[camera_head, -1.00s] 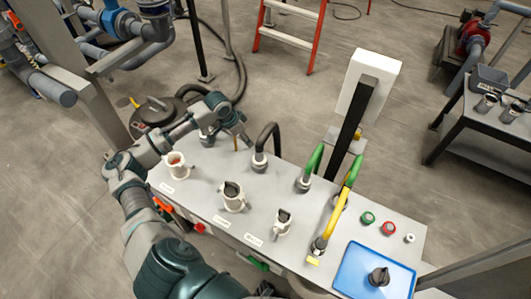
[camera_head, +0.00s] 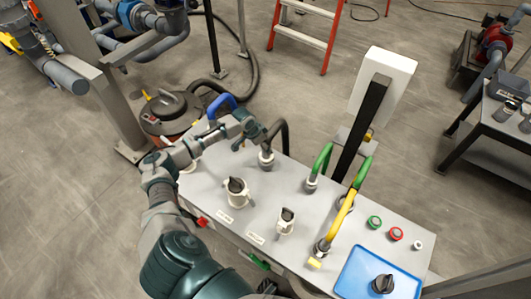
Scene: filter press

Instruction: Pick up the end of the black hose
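The black hose (camera_head: 284,136) arches up behind the grey table. Its end runs down into a pale collar (camera_head: 266,158) on the tabletop. My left gripper (camera_head: 259,136) is just to the left of the hose end, above the collar and very close to it. I cannot tell whether it touches the hose. The fingers are small and dark here, so their opening is unclear. My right gripper is not in view.
A blue hose (camera_head: 222,102) arches behind my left forearm. Green (camera_head: 321,158) and yellow (camera_head: 346,215) hoses stand to the right. White sockets (camera_head: 238,190) sit in front, with a blue tray (camera_head: 355,275) at the right. A vacuum-like machine (camera_head: 170,112) stands behind.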

